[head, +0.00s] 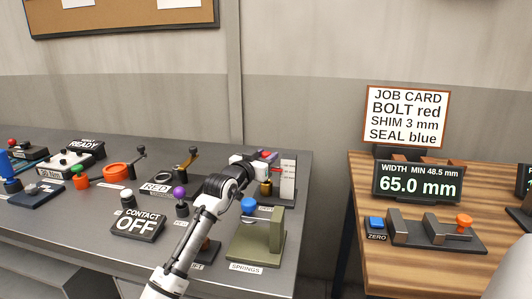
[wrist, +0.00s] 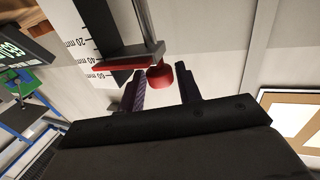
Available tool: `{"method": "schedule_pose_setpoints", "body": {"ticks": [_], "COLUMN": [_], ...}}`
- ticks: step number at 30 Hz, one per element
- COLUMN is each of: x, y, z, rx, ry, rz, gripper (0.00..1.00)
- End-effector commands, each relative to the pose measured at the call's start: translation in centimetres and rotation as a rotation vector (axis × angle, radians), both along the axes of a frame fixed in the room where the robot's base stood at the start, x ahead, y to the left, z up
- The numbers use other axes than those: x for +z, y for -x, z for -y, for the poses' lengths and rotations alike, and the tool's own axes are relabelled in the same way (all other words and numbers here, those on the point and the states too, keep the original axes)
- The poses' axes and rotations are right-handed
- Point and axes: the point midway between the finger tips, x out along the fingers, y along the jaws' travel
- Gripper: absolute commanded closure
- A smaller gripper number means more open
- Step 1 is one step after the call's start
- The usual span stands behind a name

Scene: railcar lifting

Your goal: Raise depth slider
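The depth slider shows in the wrist view as a dark and grey carriage (wrist: 130,52) with a red edge, on an upright post. A red knob (wrist: 160,76) is on its right side. The red edge lies near the 40 mm mark of the white scale (wrist: 72,35). My gripper (wrist: 162,82) is open, its two dark fingers apart. The knob appears between or just beyond the fingertips; I cannot tell whether they touch it. In the head view my gripper (head: 262,158) is at the white scale post (head: 288,180), and it partly hides the slider.
A brass piece (head: 265,187) sits below my gripper. A wooden table (head: 440,277) with a width gauge stands right, across a gap.

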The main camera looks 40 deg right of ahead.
Motion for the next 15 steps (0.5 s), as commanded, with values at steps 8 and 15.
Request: {"method": "schedule_pose_setpoints", "body": {"ticks": [8, 15], "x": [0.04, 0.03], "y": [-0.41, -0.4], "z": [0.96, 0.92], "rx": [0.001, 0.001], "ry": [0.002, 0.002], "rz": [0.001, 0.001], "gripper": [0.66, 0.79]}}
